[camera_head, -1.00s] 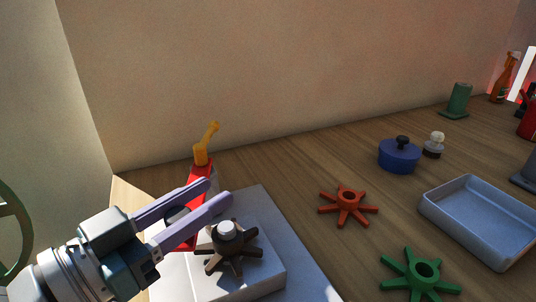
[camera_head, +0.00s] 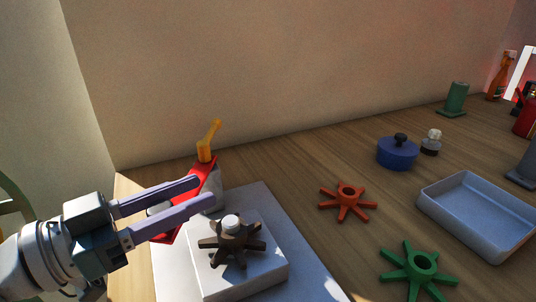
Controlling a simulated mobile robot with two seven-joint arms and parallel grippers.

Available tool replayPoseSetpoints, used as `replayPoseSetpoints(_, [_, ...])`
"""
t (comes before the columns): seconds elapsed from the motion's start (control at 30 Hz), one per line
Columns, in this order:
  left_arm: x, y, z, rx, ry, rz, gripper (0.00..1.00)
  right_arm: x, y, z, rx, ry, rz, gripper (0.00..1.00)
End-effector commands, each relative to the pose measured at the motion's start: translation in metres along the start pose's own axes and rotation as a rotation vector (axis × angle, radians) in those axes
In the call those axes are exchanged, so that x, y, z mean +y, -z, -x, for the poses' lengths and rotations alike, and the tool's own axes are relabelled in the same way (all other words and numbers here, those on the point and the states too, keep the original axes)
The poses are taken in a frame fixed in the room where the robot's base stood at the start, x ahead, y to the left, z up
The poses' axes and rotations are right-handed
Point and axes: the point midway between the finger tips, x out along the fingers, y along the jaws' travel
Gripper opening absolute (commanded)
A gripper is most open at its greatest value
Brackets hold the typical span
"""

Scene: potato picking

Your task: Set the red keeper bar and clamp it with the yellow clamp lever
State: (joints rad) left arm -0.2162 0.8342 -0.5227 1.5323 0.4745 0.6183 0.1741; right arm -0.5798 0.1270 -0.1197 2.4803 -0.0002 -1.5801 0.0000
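The red keeper bar (camera_head: 208,172) slants from beside the yellow clamp lever (camera_head: 207,142) down to the left. The lever stands up, tilted right at its top. My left gripper (camera_head: 203,192) lies across the bar, its two lilac fingers apart and partly hiding it. A small pale round knob (camera_head: 158,208) shows between the fingers, partly hidden; whether they press on it is unclear. A brown star-shaped part (camera_head: 235,249) with a white centre sits on a white block (camera_head: 262,282), right of the gripper. My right gripper is not in view.
A grey plate (camera_head: 305,262) lies under the block. Right of it, an orange star part (camera_head: 347,201) and a green one (camera_head: 417,272) lie on the wooden table (camera_head: 305,165). A blue lidded pot (camera_head: 397,153) and a grey tray (camera_head: 487,236) stand further right. A wall closes the back.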

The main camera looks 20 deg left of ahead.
Motion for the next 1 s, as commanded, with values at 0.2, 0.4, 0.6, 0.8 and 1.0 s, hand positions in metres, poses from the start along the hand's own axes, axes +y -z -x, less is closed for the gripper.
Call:
replayPoseSetpoints(0.2, [0.000, 0.000, 0.000, 0.000, 0.000, 0.000, 0.67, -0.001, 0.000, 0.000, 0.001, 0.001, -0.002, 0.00])
replayPoseSetpoints(0.4, [0.000, 0.000, 0.000, 0.001, 0.000, 0.000, 0.68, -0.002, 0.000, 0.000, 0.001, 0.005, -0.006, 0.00])
replayPoseSetpoints(0.6, [0.000, -0.001, 0.011, -0.003, 0.001, 0.000, 0.68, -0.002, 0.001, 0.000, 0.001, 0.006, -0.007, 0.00])
replayPoseSetpoints(0.8, [0.000, -0.002, 0.046, -0.007, 0.000, 0.001, 0.68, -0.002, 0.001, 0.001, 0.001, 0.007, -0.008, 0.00])
replayPoseSetpoints(1.0, [0.000, -0.001, 0.081, -0.005, 0.000, 0.000, 0.68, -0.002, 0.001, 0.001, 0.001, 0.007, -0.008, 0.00])
